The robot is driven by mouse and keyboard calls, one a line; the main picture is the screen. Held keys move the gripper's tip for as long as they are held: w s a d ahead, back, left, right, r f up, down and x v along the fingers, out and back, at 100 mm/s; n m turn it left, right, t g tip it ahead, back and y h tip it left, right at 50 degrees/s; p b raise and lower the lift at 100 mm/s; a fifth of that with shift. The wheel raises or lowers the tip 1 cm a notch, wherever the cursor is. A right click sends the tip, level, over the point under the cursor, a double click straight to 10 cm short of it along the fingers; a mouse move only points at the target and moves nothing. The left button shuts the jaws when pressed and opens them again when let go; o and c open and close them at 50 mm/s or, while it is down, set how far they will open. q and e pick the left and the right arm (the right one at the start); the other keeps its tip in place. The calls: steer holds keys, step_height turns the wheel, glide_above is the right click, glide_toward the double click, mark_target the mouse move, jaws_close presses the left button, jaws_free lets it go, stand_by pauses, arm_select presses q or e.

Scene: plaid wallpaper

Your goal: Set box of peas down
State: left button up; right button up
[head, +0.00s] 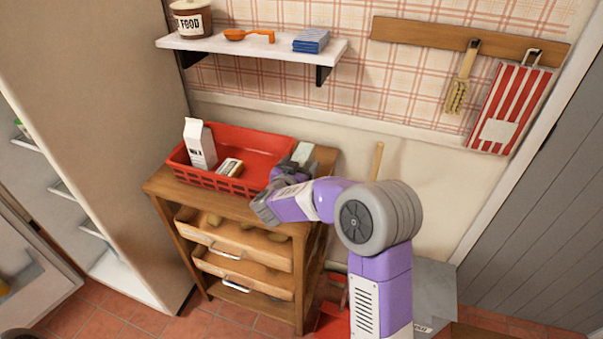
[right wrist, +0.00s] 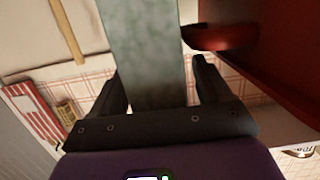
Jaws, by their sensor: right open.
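A grey-green box, which I take to be the box of peas (head: 303,153), shows at the right end of the red basket (head: 215,181) on top of the wooden cabinet. My right gripper (head: 292,168) is at this box, and the arm hides part of it. In the right wrist view, the box (right wrist: 146,50) is a mottled grey-green panel between the two open fingers (right wrist: 160,85). I cannot tell whether its base touches the cabinet top. My left gripper is not in view.
The red basket holds a white carton (head: 200,145) and a small packet (head: 230,167). The wooden cabinet (head: 160,184) has drawers partly pulled out below. A wall shelf (head: 270,48) hangs above. A wooden handle (head: 376,160) stands right of the cabinet. An open fridge is at the left.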

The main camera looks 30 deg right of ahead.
steer(key=shift+r, duration=0.1)
steer(key=c, duration=1.3)
